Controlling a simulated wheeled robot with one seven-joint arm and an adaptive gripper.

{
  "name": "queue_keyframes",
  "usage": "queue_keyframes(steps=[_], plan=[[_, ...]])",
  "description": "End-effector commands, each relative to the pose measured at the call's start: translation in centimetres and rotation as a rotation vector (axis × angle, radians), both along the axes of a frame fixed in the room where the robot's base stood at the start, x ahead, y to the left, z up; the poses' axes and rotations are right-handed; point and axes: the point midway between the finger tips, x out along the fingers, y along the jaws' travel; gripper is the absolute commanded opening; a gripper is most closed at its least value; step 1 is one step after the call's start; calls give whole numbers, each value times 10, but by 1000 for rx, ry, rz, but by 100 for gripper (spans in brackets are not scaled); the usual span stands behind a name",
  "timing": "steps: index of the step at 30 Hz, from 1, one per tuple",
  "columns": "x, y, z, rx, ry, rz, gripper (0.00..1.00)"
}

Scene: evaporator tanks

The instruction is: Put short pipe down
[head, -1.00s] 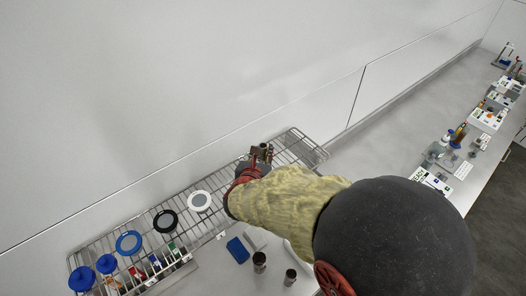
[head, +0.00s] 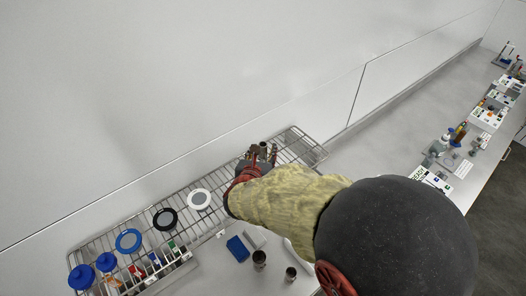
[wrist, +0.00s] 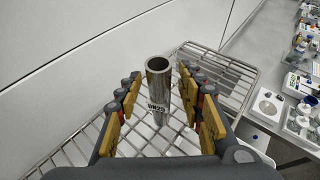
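The short pipe is a grey metal tube marked DN25. In the wrist view the short pipe (wrist: 159,88) stands upright on the wire rack (wrist: 226,72), its open end up. My gripper (wrist: 161,80) is open around it, with a finger set on each side and a visible gap to the pipe on both sides. In the head view the pipe's top (head: 263,146) shows between the spread fingers of my gripper (head: 262,153), over the right part of the rack (head: 300,146). The pipe's lower part is hidden there.
On the rack's left stand a white ring (head: 199,199), a black ring (head: 165,219), a blue ring (head: 129,241) and blue-capped bottles (head: 106,262). Two dark metal pieces (head: 259,260) and a blue block (head: 237,248) sit in front. A wall runs behind the rack.

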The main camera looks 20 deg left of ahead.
Motion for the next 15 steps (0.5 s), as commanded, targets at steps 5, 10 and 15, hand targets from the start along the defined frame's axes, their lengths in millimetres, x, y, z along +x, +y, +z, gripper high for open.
queue_keyframes(steps=[5, 10, 15], plan=[[-13, -2, 8, 3, -1, 2, 38], [-44, -9, 20, 3, -2, 3, 38], [-76, -16, 34, 3, -1, 4, 38]])
